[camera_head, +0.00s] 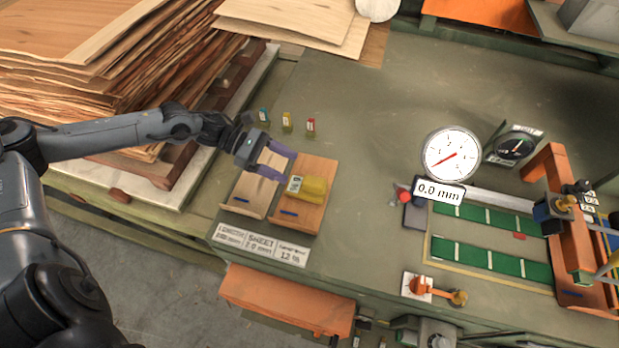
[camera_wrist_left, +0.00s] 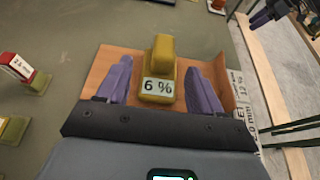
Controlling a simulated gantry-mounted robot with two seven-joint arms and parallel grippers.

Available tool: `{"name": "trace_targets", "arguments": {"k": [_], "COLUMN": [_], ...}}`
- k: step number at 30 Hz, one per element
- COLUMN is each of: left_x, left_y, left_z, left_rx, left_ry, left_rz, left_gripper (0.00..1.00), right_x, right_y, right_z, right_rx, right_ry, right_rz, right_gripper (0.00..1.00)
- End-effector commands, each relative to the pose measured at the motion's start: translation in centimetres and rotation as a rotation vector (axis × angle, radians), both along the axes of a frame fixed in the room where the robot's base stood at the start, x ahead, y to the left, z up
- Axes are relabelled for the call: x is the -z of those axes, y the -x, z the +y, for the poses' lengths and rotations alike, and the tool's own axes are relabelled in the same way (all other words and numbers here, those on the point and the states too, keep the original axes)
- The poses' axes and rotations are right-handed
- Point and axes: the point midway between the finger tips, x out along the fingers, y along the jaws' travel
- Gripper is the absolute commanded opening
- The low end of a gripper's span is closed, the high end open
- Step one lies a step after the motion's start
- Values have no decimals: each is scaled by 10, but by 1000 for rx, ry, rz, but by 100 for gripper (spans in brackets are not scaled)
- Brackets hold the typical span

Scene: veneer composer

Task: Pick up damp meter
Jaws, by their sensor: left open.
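The damp meter (camera_head: 308,188) is a yellow block with a small white label. It lies on the right one of two wooden boards on the bench. In the left wrist view the damp meter (camera_wrist_left: 160,60) shows "6 %" on its display and stands between my two purple fingers. My left gripper (camera_head: 272,172) is open, reaching in from the left over the boards. In the left wrist view its fingers (camera_wrist_left: 162,84) lie on either side of the meter with gaps showing.
Three small coloured blocks (camera_head: 287,121) stand behind the boards. Labelled cards (camera_head: 262,243) lie along the bench's front edge. A stack of veneer sheets (camera_head: 110,60) is at the left. A dial gauge (camera_head: 452,155) and an orange-framed machine (camera_head: 560,215) stand at the right. The bench middle is clear.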

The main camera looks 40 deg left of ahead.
Motion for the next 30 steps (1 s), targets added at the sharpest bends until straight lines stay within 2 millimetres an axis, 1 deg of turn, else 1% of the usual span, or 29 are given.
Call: {"name": "trace_targets", "arguments": {"k": [3, 9, 16, 20, 25, 30], "left_x": [4, 12, 16, 17, 23, 32], "left_y": [-6, -15, -17, -20, -27, -33], "left_z": [-15, -31, -39, -48, -65, -78], "left_rx": [5, 2, 3, 3, 4, 3], "left_ry": [6, 4, 0, 4, 3, 1], "left_rz": [-4, -3, -1, -1, -2, -2], "left_gripper": [66, 66, 66, 66, 66, 66], "right_x": [3, 0, -2, -9, -23, -27], "right_y": [2, 3, 3, 3, 2, 2], "right_z": [-1, -3, -5, -4, -4, -3], "right_rx": [0, -4, -8, -8, -7, -5], "right_ry": [2, 9, 17, 17, 14, 11], "right_rz": [6, 9, 8, 7, 5, 4], "right_gripper": [43, 43, 43, 43, 43, 43]}}
